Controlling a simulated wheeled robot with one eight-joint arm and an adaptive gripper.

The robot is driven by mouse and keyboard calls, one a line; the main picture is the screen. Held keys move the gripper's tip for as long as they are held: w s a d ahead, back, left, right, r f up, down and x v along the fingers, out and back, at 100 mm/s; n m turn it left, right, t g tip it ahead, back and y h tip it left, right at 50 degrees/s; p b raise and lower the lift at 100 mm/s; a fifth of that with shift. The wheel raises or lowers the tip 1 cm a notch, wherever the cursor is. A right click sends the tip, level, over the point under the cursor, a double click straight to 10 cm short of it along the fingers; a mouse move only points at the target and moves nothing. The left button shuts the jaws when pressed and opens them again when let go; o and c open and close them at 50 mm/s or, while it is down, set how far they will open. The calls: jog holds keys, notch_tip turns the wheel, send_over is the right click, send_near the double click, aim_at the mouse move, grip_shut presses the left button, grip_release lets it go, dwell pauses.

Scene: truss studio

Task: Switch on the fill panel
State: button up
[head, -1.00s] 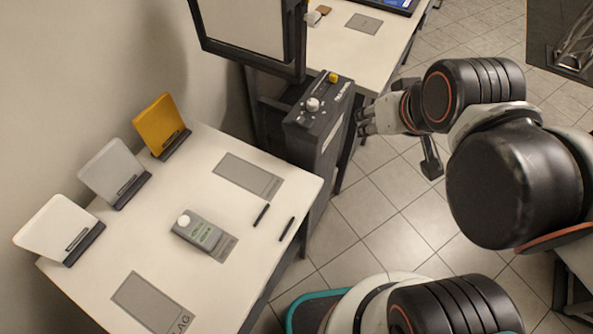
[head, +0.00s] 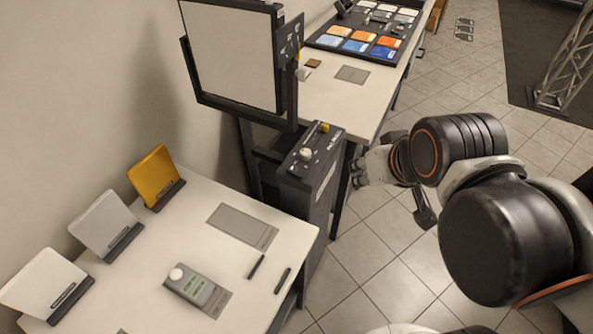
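The fill panel (head: 232,52) is a pale square in a black frame on a stand at the upper left; its face looks unlit. Below it stands a dark control box (head: 313,188) with a white knob (head: 306,154) and a yellow switch or lever (head: 324,128) on top. The box's lettering is too small to read. My gripper (head: 360,174) is just right of the box, at about the height of its upper side, with a gap seeming to lie between them. Its fingers are small and partly merged with the wrist, so their opening is unclear.
A near table (head: 180,235) holds a light meter (head: 197,289), two dark pens and yellow, grey and white cards on stands. A far table (head: 345,100) carries a tray of coloured swatches (head: 368,33). Tiled floor (head: 400,265) is open between the box and my arm.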

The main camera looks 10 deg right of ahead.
jog(key=shift+w+r, duration=0.1)
jog(key=c, duration=0.4)
jog(key=shift+w+a+r, duration=0.15)
jog(key=shift+w, duration=0.1)
grip_shut()
jog(key=w+a+f+m+g+y+p, duration=0.1)
jog(key=w+a+f+m+g+p, duration=0.1)
jog(key=w, duration=0.6)
jog(key=w+a+f+m+g+y+p, duration=0.1)
jog(key=w+a+m+p, duration=0.3)
jog(key=w, duration=0.5)
jog(key=shift+a+f+m+g+y+p, duration=0.35)
jog(key=shift+a+m+g+y, duration=0.3)
jog(key=shift+g, duration=0.25)
